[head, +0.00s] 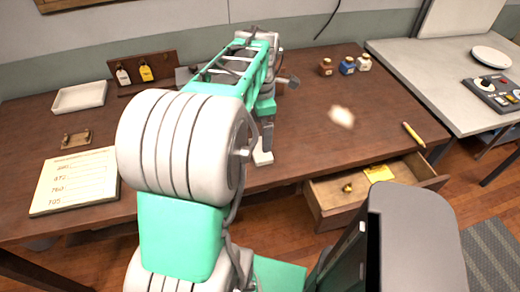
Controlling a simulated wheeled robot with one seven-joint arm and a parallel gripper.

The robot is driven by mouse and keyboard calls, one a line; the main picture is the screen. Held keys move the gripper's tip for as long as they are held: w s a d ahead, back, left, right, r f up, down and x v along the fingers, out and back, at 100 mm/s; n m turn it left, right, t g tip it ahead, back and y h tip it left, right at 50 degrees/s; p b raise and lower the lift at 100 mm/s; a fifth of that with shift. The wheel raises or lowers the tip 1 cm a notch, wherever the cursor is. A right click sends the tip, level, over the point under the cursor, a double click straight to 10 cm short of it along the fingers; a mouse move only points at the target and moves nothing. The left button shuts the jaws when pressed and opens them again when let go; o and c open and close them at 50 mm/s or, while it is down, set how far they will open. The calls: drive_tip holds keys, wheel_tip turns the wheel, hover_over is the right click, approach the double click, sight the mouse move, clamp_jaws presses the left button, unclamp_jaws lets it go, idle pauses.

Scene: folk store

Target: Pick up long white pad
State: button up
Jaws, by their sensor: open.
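No object is plainly a long white pad. A long, white, shallow rectangular piece (80,97) with a raised rim lies at the back left of the brown desk (310,130). A cream sheet or pad with handwritten numbers (75,181) lies at the desk's front left. My gripper (263,146) points down near the desk's front edge, right of both and well apart from them. It is open. A small white piece (262,158) shows at its tip; I cannot tell whether it is a fingertip or a separate thing. My arm hides part of the desk's middle.
An open drawer (329,204) juts out at the front right, holding a yellow note (379,173). Three small bottles (347,65) stand at the back. A rack with two tags (144,74) is at the back left. A yellow stick (413,134) lies near the right edge.

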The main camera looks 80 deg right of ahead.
sight(260, 148)
wheel_tip(260, 148, down, 8)
drive_tip(key=shift+a+r+p, duration=0.1)
drive_tip(key=shift+r+p, duration=0.1)
drive_tip(key=shift+p, duration=0.25)
drive_tip(key=shift+c, duration=0.3)
drive_tip(key=c, duration=1.1)
drive_tip(key=shift+r, duration=0.45)
wheel_tip(260, 148, up, 3)
drive_tip(key=shift+f, duration=0.15)
drive_tip(key=a+r, duration=0.2)
drive_tip(key=r, duration=0.1)
drive_tip(key=a+r+b, duration=0.1)
drive_tip(key=a, duration=0.1)
drive_tip(key=shift+s+r, duration=0.3)
drive_tip(key=shift+s, duration=0.1)
drive_tip(key=a+r, duration=0.1)
drive_tip(key=a, duration=0.2)
drive_tip(key=s+a+r+b, duration=0.1)
drive_tip(key=a+r, duration=0.1)
drive_tip(key=a, duration=0.1)
drive_tip(key=s+a+r, duration=0.1)
drive_tip(key=a+r, duration=0.1)
drive_tip(key=a, duration=0.1)
drive_tip(key=shift+a, duration=0.4)
